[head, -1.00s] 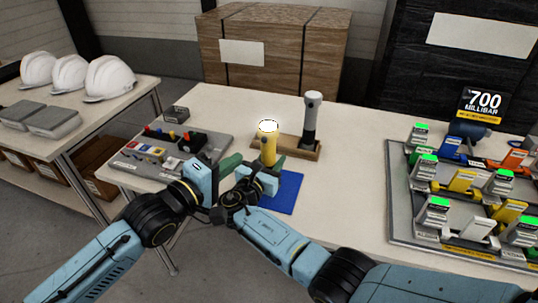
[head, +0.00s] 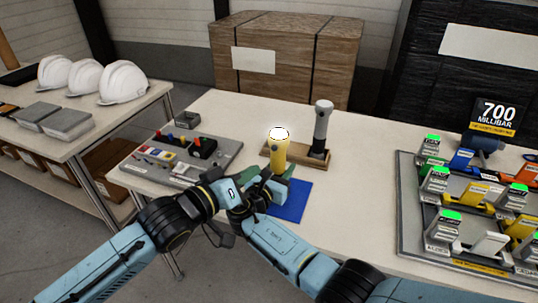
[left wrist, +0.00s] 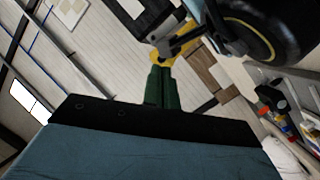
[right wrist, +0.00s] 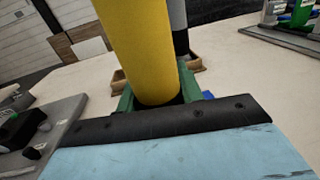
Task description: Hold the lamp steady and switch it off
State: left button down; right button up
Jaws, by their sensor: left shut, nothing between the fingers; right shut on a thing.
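The yellow lamp (head: 279,156) stands upright over the blue mat (head: 291,204), and its round top glows white. In the right wrist view its yellow body (right wrist: 138,45) rises between the green fingers; its top is out of that frame. My right gripper (head: 277,183) is shut on the lamp's lower body. My left gripper (head: 250,174) is shut and empty, just left of the lamp at a low height. Its closed green fingers show in the left wrist view (left wrist: 165,86). I cannot make out a switch.
A grey lamp (head: 322,128) stands in a wooden holder (head: 312,158) just behind. A grey panel with coloured knobs (head: 178,158) is at left, and a rack of coloured clamps with green lights (head: 470,205) at right. White helmets (head: 122,82) sit on a side table.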

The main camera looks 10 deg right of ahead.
pick_arm(q)
jog(key=s+r+n+y, duration=0.1)
jog(key=n, duration=1)
jog(key=s+r+n+t+y, duration=0.1)
jog(key=n+y, duration=0.1)
jog(key=n, duration=0.8)
jog(key=s+r+n+t+y, duration=0.1)
jog(key=n, duration=1)
jog(key=shift+n+y, duration=0.3)
